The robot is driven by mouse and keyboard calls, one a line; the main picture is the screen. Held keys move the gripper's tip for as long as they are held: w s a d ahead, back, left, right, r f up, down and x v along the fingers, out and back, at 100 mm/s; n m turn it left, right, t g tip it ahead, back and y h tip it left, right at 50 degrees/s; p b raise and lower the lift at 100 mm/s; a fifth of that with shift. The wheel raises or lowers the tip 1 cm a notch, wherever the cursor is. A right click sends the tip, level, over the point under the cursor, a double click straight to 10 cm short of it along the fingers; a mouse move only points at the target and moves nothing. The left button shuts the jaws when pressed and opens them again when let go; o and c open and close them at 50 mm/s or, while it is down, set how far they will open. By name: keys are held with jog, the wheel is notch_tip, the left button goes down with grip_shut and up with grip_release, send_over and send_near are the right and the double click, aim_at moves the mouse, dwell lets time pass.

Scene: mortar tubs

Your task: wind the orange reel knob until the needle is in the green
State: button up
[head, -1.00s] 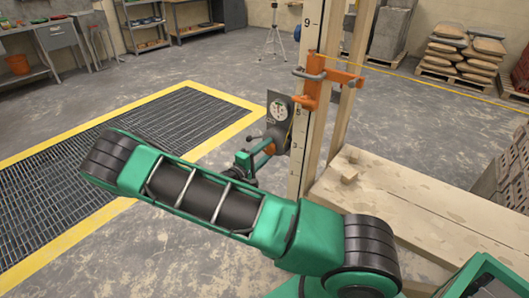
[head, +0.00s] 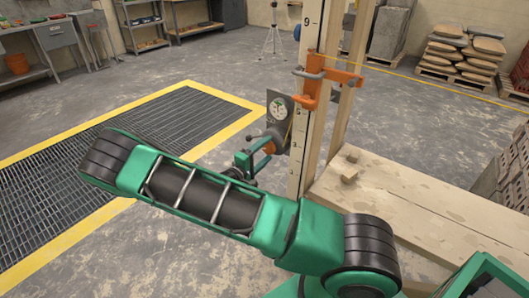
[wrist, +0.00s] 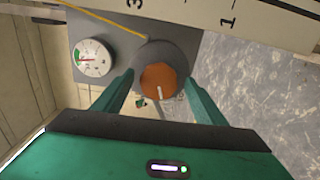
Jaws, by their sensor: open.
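The orange reel knob (wrist: 159,81) faces me in the wrist view, with a pale mark on its lower part, on a dark round reel (wrist: 172,54). My gripper (wrist: 160,78) is open, its two green fingers reaching up on either side of the knob. I cannot tell whether they touch it. The round white gauge (wrist: 94,59) is left of the knob; a small green patch shows at its left, but the needle is too small to read surely. In the head view the gauge (head: 278,109) sits above the orange knob (head: 268,147), with my gripper (head: 258,153) beside it.
A numbered wooden post (head: 303,130) stands right behind the reel plate, with an orange clamp (head: 314,83) higher up. A yellow line (head: 430,81) runs right from the clamp. A plank platform (head: 400,200) lies to the right. Open floor and a yellow-edged grating (head: 150,130) are left.

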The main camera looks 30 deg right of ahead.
jog(key=v, duration=1)
jog(key=shift+a, duration=0.15)
dwell(0.5)
jog(key=w+d+n, duration=0.1)
jog(key=d+n, duration=0.2)
jog(key=n, duration=0.2)
jog(key=w+d+n, duration=0.1)
jog(key=d+n, duration=0.2)
jog(key=n, duration=0.3)
jog(key=w+d+n, duration=0.1)
jog(key=d+n, duration=0.2)
jog(key=n, duration=0.2)
jog(key=shift+w+d, duration=0.3)
jog(key=shift+w, duration=0.1)
